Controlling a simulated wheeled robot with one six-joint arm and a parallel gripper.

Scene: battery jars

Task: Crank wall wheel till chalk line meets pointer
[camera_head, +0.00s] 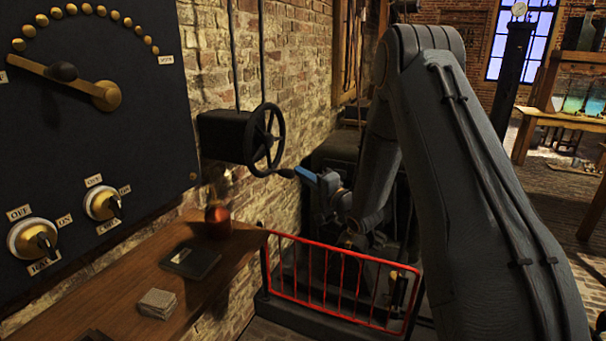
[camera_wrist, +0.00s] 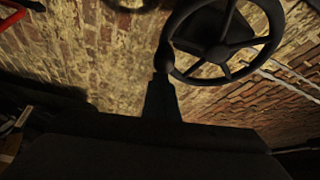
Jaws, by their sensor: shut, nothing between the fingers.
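The dark spoked wall wheel (camera_head: 266,139) stands out from a black box (camera_head: 222,136) on the brick wall. Its dark crank handle (camera_head: 285,173) is at the lower right of the rim. In the wrist view the wheel (camera_wrist: 220,52) fills the upper middle, with the handle (camera_wrist: 162,58) at its left side. My gripper (camera_head: 304,175), with a blue part near its tip, is shut and empty at the handle's end. Its dark fingers (camera_wrist: 163,95) point at the handle in the wrist view; I cannot tell whether they touch it. I cannot make out the chalk line or pointer.
A red railing (camera_head: 340,280) stands below my arm. A wooden shelf (camera_head: 130,290) at the left holds an amber bottle (camera_head: 218,220), a dark flat book (camera_head: 190,260) and a small paper stack (camera_head: 157,303). A black panel (camera_head: 100,120) with dials is at far left.

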